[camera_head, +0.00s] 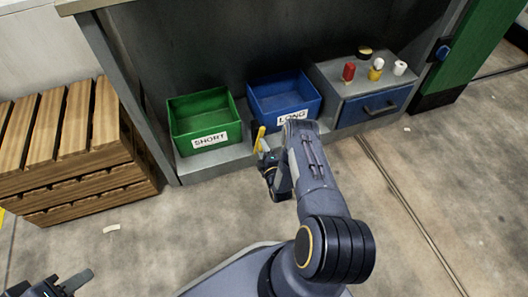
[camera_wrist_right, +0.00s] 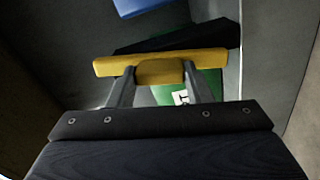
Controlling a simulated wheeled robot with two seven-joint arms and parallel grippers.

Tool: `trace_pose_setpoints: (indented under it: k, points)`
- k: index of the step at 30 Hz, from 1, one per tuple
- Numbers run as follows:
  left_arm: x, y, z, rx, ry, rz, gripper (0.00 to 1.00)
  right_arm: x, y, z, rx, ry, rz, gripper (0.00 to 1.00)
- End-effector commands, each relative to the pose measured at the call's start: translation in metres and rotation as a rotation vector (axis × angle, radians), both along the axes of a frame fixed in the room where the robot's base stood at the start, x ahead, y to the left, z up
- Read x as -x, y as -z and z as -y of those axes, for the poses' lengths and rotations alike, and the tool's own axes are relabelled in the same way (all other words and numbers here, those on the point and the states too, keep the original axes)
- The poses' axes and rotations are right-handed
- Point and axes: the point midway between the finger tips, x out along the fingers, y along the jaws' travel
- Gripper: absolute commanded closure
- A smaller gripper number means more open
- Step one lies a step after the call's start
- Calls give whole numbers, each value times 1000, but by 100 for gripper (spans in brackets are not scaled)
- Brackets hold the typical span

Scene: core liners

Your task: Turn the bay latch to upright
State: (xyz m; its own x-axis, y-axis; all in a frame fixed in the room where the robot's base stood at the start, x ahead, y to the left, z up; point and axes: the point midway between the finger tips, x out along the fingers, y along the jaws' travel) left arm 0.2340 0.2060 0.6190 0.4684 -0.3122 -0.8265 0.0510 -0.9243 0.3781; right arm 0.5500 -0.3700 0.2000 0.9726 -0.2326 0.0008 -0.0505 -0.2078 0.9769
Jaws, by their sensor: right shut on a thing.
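A yellow bar-shaped handle, apparently the bay latch (camera_head: 259,138), stands in front of the shelf between the green and blue bins. It looks close to upright with a slight tilt in the head view. In the right wrist view the yellow handle (camera_wrist_right: 115,66) lies across the picture, with a thicker block at its middle. My right gripper (camera_head: 264,152) is shut on that block, one finger on each side (camera_wrist_right: 160,80). What the handle is mounted on is hidden. My left gripper (camera_head: 77,281) is at the bottom left corner, partly cut off, away from everything.
A green bin (camera_head: 203,123) labelled SHORT and a blue bin (camera_head: 284,99) labelled LONG stand on the grey shelf. A drawer unit (camera_head: 372,106) at the right bears several small items. A wooden crate (camera_head: 70,150) stands at the left. The floor in front is mostly clear.

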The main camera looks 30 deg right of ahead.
Motion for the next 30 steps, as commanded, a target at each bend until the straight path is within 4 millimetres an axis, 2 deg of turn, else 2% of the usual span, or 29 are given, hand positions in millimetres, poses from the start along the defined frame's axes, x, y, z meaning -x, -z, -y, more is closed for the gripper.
trace_pose_setpoints:
  k: [12, 29, 30]
  points:
    - [0, 1, 0, 0, 0, 0, 64, 2, 2, 1, 196, 3, -51, 96]
    - [0, 1, 0, 0, 0, 0, 64, 2, 2, 2, 229, 5, -59, 96]
    - [0, 1, 0, 0, 0, 0, 64, 2, 2, 2, 229, 5, -59, 53]
